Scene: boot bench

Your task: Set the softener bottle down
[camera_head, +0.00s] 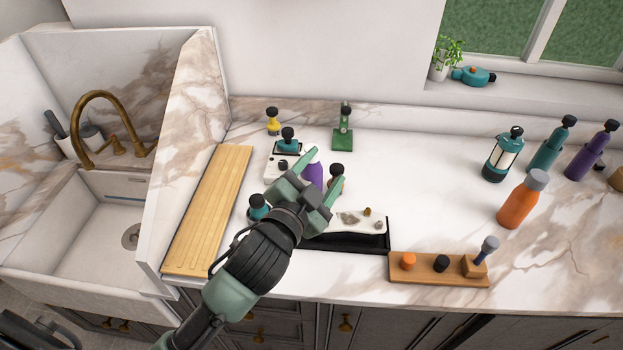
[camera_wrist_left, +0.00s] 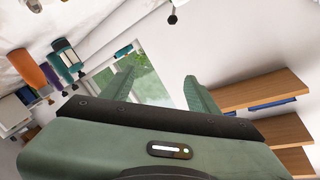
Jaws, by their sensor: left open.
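My left gripper (camera_head: 328,165) comes in over the counter with its two green fingers apart. In the left wrist view the fingers (camera_wrist_left: 160,75) are also spread, with only wall and window between them. A purple item (camera_head: 314,174) and a dark-capped small bottle (camera_head: 336,172) stand by the fingers, partly hidden. I cannot tell whether they touch the fingers. No label shows which item is the softener bottle. Other small dark-capped bottles are a yellow one (camera_head: 273,122), a teal one (camera_head: 288,140) and another teal one (camera_head: 258,206). My right gripper is out of view.
A black-edged tray (camera_head: 352,243) and a wooden peg block (camera_head: 436,268) lie near the front edge. A slatted board (camera_head: 208,212) lies left, beside the sink. An orange bottle (camera_head: 523,200) and lantern (camera_head: 503,155) stand right. The counter's middle right is clear.

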